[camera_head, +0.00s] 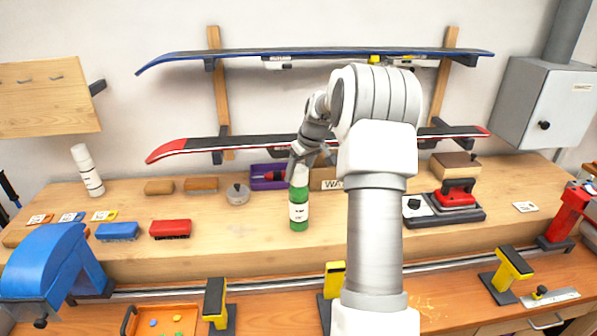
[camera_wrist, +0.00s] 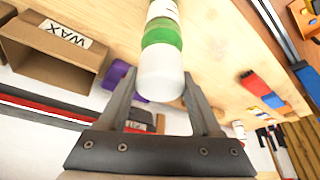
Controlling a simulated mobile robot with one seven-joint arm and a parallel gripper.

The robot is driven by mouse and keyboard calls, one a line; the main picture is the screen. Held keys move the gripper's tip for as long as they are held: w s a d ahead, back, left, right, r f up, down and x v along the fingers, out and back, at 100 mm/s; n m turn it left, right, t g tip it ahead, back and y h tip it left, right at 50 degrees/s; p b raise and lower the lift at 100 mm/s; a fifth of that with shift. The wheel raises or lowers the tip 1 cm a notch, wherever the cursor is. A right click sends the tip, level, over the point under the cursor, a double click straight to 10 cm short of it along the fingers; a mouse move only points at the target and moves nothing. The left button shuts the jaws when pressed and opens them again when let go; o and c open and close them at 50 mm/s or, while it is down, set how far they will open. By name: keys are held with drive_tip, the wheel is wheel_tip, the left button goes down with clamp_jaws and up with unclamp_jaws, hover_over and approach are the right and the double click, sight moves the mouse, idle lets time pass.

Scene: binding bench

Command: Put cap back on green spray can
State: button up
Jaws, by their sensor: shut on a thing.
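The green spray can (camera_head: 299,213), with a white label, stands upright on the bench's upper shelf. The white cap (camera_head: 300,176) is at its top, and the two are in line. In the wrist view the cap (camera_wrist: 161,76) lies between the two fingers of my gripper (camera_wrist: 160,88), up against the can's green shoulder (camera_wrist: 162,34). My gripper (camera_head: 302,166) is above the can and shut on the cap. I cannot tell whether the cap is fully seated or a small gap remains.
A cardboard WAX box (camera_head: 331,184) and a purple tray (camera_head: 262,181) stand close behind the can. A round tin (camera_head: 237,195) is to its left, a red iron (camera_head: 457,195) to the right. A white can (camera_head: 87,170) stands far left. Bench in front of the can is clear.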

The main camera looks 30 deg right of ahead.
drive_tip(key=shift+f+b, duration=0.45)
drive_tip(key=shift+f, duration=0.1)
idle(0.7)
drive_tip(key=o, duration=0.8)
drive_tip(key=shift+o, duration=0.2)
drive_tip(key=shift+r, duration=0.1)
drive_tip(key=shift+r+p, duration=1.85)
drive_tip(key=shift+r, duration=1.1)
clamp_jaws()
